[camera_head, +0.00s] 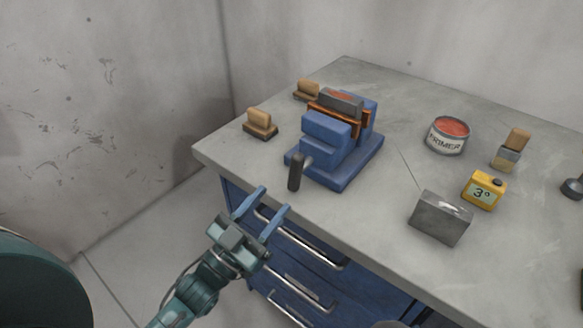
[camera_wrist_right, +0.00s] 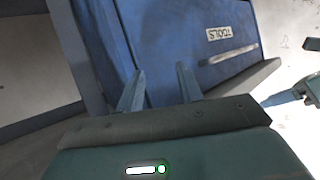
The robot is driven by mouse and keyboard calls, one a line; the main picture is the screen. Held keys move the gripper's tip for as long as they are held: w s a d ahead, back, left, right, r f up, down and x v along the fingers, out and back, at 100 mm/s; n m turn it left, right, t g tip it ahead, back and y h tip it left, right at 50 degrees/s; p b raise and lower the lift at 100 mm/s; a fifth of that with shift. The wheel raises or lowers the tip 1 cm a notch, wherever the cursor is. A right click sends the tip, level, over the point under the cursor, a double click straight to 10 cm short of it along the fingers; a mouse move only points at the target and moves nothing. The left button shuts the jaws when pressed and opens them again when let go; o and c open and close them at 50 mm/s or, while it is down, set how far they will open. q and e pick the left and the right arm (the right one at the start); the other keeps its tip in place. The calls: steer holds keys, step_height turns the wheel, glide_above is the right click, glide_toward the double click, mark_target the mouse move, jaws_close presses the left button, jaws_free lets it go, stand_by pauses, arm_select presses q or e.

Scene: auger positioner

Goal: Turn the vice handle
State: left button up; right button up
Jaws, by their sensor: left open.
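The blue vice (camera_head: 335,160) stands near the left front corner of the grey workbench, with a grey and orange piece (camera_head: 341,103) between its jaws. Its dark handle (camera_head: 296,171) sticks out at the front, standing nearly upright near the bench edge. My left gripper (camera_head: 275,198) is open and empty, in front of the bench edge, below and left of the handle and apart from it. It also shows at the right edge of the right wrist view (camera_wrist_right: 290,98). My right gripper (camera_wrist_right: 160,70) is open and empty, facing the blue cabinet front.
The bench (camera_head: 390,135) also holds two wooden blocks (camera_head: 260,123) left of the vice, a primer can (camera_head: 448,136), a yellow device (camera_head: 483,190) and a metal block (camera_head: 440,217). Blue drawers (camera_head: 300,268) with metal handles lie below the bench edge.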

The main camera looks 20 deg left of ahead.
mark_target(292, 176)
arm_select(q)
steer(key=p+x, duration=0.1)
steer(key=x, duration=0.7)
steer(key=shift+w+d+r, duration=0.1)
steer(key=shift+w+d, duration=0.05)
steer(key=shift+w, duration=0.2)
steer(key=shift+c, duration=0.5)
jaws_close()
steer(key=shift+m, duration=0.3)
